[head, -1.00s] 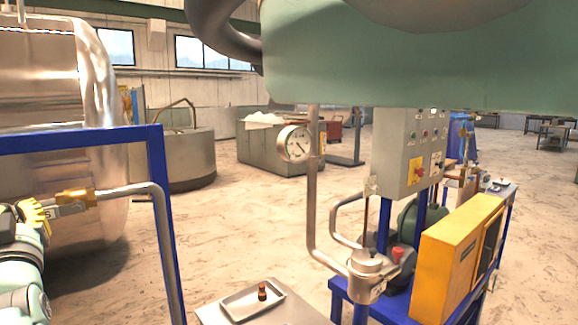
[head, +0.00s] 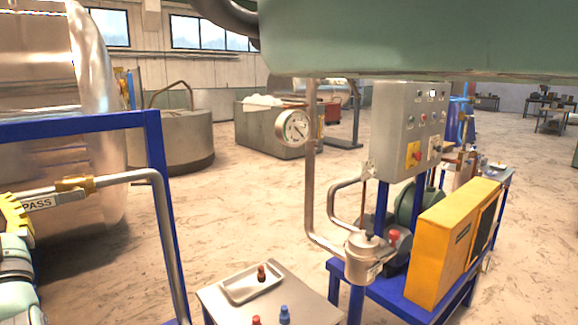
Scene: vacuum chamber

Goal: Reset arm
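My gripper and arm are not recognisable in the head view, so its opening and hold cannot be seen. A yellow valve handle (head: 14,217) is at the left edge, beside a pipe label (head: 47,202) that reads "PASS" in part. A small metal tray (head: 252,284) holds a dark red-brown item (head: 262,273). A red-topped item (head: 256,320) and a blue one (head: 285,314) stand in front of the tray, cut off low in the view.
A blue frame (head: 160,180) stands at left. A large green vessel (head: 420,40) hangs across the top. Open floor (head: 240,200) lies between.

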